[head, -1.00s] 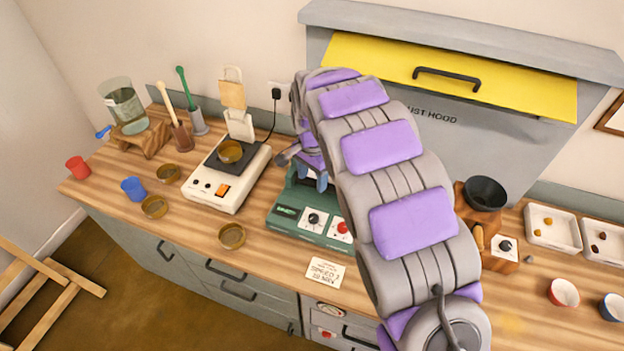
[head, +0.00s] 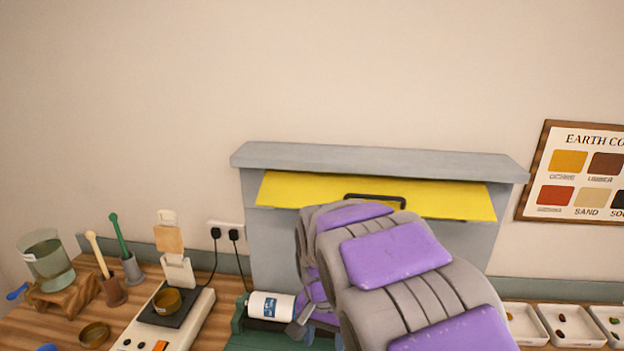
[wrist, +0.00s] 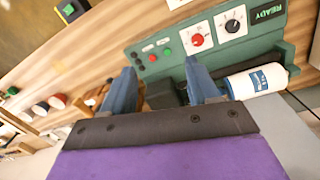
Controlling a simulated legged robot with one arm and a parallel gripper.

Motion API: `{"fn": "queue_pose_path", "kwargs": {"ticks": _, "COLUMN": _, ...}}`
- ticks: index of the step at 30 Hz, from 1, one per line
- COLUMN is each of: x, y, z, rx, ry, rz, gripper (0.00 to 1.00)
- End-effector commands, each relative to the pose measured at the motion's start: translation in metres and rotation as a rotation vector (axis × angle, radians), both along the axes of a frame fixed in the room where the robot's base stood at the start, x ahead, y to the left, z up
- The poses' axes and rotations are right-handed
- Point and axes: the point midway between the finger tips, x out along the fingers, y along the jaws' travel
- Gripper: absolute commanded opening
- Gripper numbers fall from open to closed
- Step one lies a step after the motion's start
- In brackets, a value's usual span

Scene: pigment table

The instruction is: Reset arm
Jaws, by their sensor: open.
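My gripper (wrist: 163,82) is open in the wrist view, its two blue-grey fingers apart with nothing held between them. It is over the green machine (wrist: 225,52), which has two white dials, small buttons and a READY label. A white jar with a blue label (wrist: 257,80) lies on its side at the machine, just right of the right finger. In the head view the jar (head: 271,305) lies on the green machine (head: 262,341), left of my purple-and-grey arm. My arm hides most of my gripper and the machine there.
The grey hood with its yellow panel (head: 280,190) stands behind my arm. Left are a hotplate (head: 190,322) with a brown dish (head: 167,301), pestles and a glass water vessel (head: 47,262). White trays (head: 572,326) are at the right.

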Motion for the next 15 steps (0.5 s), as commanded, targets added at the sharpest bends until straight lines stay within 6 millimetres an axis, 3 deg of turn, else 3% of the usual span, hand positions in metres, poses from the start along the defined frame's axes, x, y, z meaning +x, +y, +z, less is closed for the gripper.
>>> {"fn": "queue_pose_path", "kwargs": {"ticks": 6, "x": -0.069, "y": -0.049, "z": 0.01, "rx": 0.008, "ry": 0.033, "rz": 0.076, "gripper": 0.6}}
{"fn": "queue_pose_path", "kwargs": {"ticks": 15, "x": -0.17, "y": -0.095, "z": 0.004, "rx": 0.038, "ry": 0.075, "rz": 0.214, "gripper": 0.6}}
